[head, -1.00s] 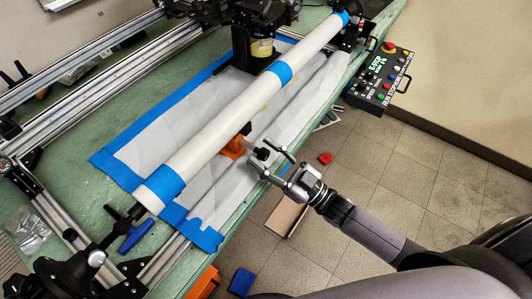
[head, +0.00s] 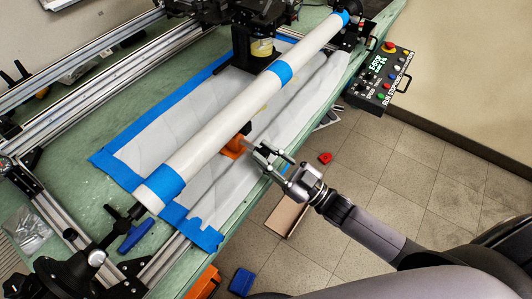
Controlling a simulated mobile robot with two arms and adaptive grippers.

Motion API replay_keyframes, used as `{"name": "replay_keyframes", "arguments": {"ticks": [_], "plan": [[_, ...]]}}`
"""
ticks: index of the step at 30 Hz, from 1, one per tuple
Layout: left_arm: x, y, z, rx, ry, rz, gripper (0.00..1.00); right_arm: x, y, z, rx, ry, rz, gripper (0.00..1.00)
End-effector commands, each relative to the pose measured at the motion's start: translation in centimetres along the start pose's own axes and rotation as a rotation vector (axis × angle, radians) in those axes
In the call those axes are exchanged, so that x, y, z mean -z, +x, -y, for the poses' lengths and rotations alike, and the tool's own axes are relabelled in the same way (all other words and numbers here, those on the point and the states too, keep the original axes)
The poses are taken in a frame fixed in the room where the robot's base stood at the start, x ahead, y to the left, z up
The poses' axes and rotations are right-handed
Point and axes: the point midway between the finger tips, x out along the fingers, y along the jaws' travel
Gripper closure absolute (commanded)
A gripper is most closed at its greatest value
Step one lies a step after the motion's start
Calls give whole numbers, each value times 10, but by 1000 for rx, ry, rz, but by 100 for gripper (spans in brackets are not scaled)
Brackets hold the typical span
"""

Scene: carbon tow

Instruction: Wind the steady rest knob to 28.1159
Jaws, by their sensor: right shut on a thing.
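The orange steady rest (head: 233,147) sits under the middle of the long white tube (head: 225,115) on the green bench. Its small dark knob sticks out to the right of the orange body and is mostly hidden by my fingers. My right gripper (head: 266,156) reaches in from the lower right and is shut on the knob. Any marking or reading on the knob is too small to see. My left gripper is not in view.
A control box (head: 380,78) with coloured buttons and a lit display hangs at the bench's right edge. A blue-taped white sheet (head: 140,155) lies under the tube. A red piece (head: 325,158), a tan board (head: 285,216) and a blue block (head: 241,282) lie on the floor.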

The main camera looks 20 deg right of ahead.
Motion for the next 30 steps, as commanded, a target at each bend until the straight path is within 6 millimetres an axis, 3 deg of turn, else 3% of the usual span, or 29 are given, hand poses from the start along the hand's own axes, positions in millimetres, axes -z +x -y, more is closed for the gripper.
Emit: {"name": "replay_keyframes", "arguments": {"ticks": [11,30], "plan": [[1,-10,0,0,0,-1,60,2,1,0,-49,118,1,100],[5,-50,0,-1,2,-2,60,2,1,0,-269,647,2,100]]}}
